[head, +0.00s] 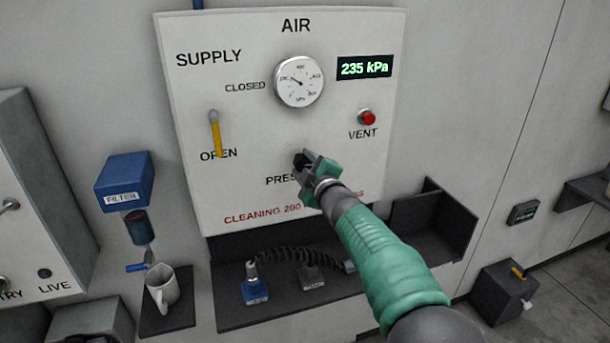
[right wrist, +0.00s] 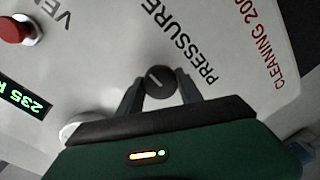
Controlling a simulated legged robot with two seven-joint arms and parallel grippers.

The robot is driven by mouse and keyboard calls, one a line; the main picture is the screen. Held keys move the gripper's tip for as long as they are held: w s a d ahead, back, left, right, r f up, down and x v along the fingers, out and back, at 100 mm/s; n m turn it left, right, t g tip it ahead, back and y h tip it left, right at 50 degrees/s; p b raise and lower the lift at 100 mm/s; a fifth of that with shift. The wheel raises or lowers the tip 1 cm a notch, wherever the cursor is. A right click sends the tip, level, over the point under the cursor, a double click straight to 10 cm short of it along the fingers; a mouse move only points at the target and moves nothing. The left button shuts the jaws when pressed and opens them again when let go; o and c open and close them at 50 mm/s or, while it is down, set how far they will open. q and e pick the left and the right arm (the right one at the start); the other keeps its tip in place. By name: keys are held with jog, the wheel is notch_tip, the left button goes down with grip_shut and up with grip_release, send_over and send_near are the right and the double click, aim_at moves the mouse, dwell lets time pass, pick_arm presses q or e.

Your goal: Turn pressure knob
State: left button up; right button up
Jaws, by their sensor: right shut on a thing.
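The pressure knob (right wrist: 159,83) is a small dark round knob with a pale index line. It sits on the white AIR panel (head: 240,60), beside the word PRESSURE. My right gripper (head: 302,160) reaches the panel there and hides most of the knob in the head view. In the right wrist view my right gripper (right wrist: 160,92) has a finger on each side of the knob and is shut on it. The digital display (head: 365,68) reads 235 kPa. The round gauge (head: 298,81) is above the knob. My left gripper is not in view.
A red VENT button (head: 367,117) is right of the knob. The yellow supply lever (head: 215,133) hangs at OPEN on the left. A shelf (head: 235,313) below holds a blue fitting (head: 255,289) and a dark hose.

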jog(key=n+b, duration=0.2)
jog(key=n, duration=0.1)
jog(key=shift+a+f+n, duration=0.2)
jog(key=shift+f+n, duration=0.1)
jog(key=shift+b, duration=0.35)
jog(key=shift+f, duration=0.15)
jog(key=o, duration=1)
jog(key=shift+s, duration=0.1)
jog(key=shift+c, duration=0.2)
jog(key=o, duration=0.4)
jog(key=shift+s+r, duration=0.15)
jog(key=shift+r, duration=0.05)
jog(key=shift+a+r+h, duration=0.1)
jog(key=shift+h, duration=0.2)
